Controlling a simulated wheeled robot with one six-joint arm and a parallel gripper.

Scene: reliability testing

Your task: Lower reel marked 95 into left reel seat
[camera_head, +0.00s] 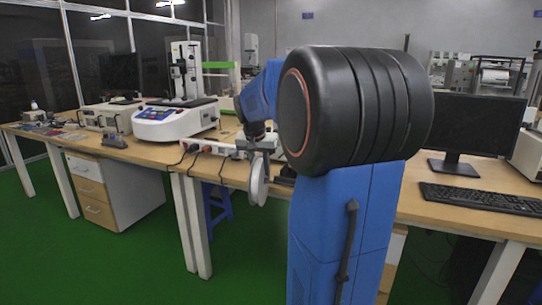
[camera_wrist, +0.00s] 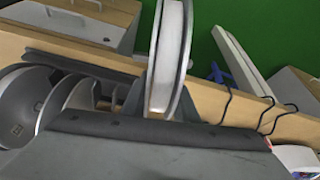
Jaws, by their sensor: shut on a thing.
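My gripper (camera_head: 260,150) is shut on a pale reel (camera_head: 259,180). The reel hangs on edge, just off the front edge of the bench in the head view. In the wrist view the reel (camera_wrist: 168,55) stands out from between the fingers (camera_wrist: 155,103), its face turned nearly side-on. No number can be read on it. Several round, reel-like discs (camera_wrist: 82,97) and a larger dark round piece (camera_wrist: 25,105) sit at the left of the wrist view. I cannot tell which part is the left reel seat; my arm hides part of the bench.
The wooden bench (camera_head: 230,172) carries a power strip (camera_head: 208,147) with hanging cables, a white-blue test machine (camera_head: 175,118) and a grey instrument (camera_head: 105,117). A monitor (camera_head: 466,125) and keyboard (camera_head: 482,198) stand at right. A blue stool (camera_head: 218,205) is under the bench. The green floor in front is clear.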

